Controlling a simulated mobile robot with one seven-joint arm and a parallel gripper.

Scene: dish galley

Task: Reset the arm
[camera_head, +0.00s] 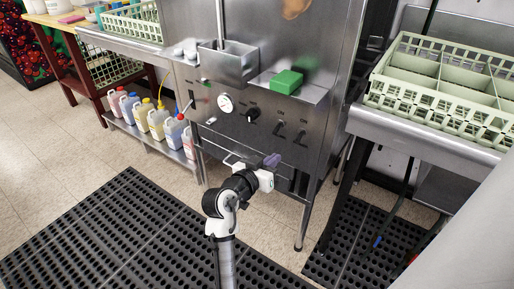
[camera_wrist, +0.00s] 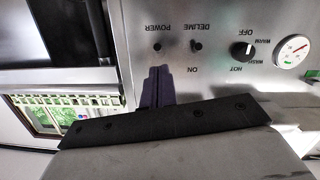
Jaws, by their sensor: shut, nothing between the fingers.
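My arm reaches up from the bottom middle of the head view, bent at a black joint, with my gripper (camera_head: 272,160) at its end. The gripper points toward the lower front of the stainless steel dish machine (camera_head: 225,125). In the wrist view my gripper (camera_wrist: 157,88) shows dark purple fingers closed together with nothing between them. The fingertips lie in front of the steel panel, below the POWER and DELIME switches (camera_wrist: 196,46) as the picture shows them. I cannot tell whether they touch the panel.
A green block (camera_head: 286,81) sits on a steel ledge of the machine. Several chemical jugs (camera_head: 158,122) stand on a low shelf at left. A pale green rack (camera_head: 440,85) rests on the right counter. Black perforated mats (camera_head: 120,235) cover part of the tiled floor.

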